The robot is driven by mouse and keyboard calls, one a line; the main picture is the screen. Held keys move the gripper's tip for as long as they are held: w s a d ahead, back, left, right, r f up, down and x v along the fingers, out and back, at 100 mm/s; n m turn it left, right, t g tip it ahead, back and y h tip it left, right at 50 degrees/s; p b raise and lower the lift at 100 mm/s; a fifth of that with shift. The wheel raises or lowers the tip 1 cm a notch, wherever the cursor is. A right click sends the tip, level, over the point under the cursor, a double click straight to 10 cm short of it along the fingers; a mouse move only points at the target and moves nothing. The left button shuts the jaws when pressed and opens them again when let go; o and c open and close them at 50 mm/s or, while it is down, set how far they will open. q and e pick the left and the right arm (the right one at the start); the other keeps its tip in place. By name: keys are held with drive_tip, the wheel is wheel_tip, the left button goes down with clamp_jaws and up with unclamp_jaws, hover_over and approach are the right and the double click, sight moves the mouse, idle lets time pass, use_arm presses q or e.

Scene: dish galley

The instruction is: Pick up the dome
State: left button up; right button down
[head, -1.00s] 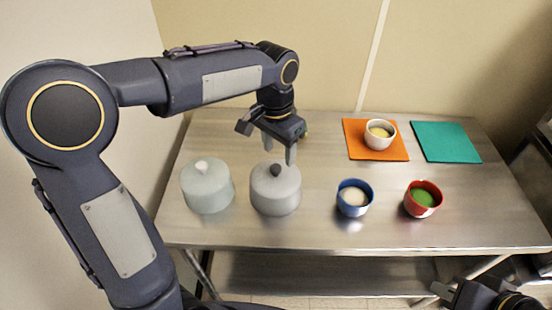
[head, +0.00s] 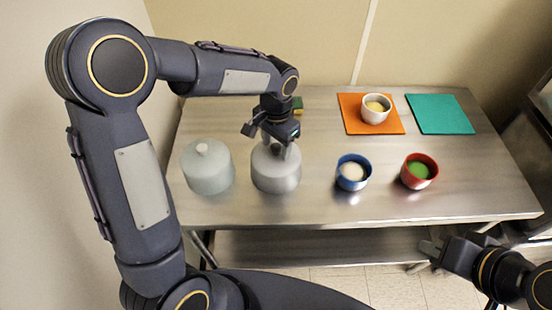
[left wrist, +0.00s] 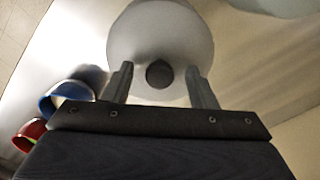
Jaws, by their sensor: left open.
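Two domes stand side by side on the steel table. The grey dome (head: 276,176) has a dark knob, and the pale, see-through-looking dome (head: 208,172) to its left has a whitish knob. My left gripper (head: 277,149) points down at the top of the grey dome. In the left wrist view the dark knob (left wrist: 159,73) of the grey dome (left wrist: 160,28) lies between the two open fingers (left wrist: 160,86), with a gap on each side.
A blue bowl (head: 353,183) and a red bowl (head: 418,183) stand right of the domes. A white bowl (head: 375,116) sits on an orange mat (head: 352,124); a bare teal mat (head: 440,114) lies beside it. A small green-and-yellow item (head: 298,103) is behind my left gripper.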

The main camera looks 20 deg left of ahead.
use_arm(q)
drive_tip(key=shift+c, duration=0.2)
clamp_jaws()
drive_tip(key=shift+r, duration=0.15)
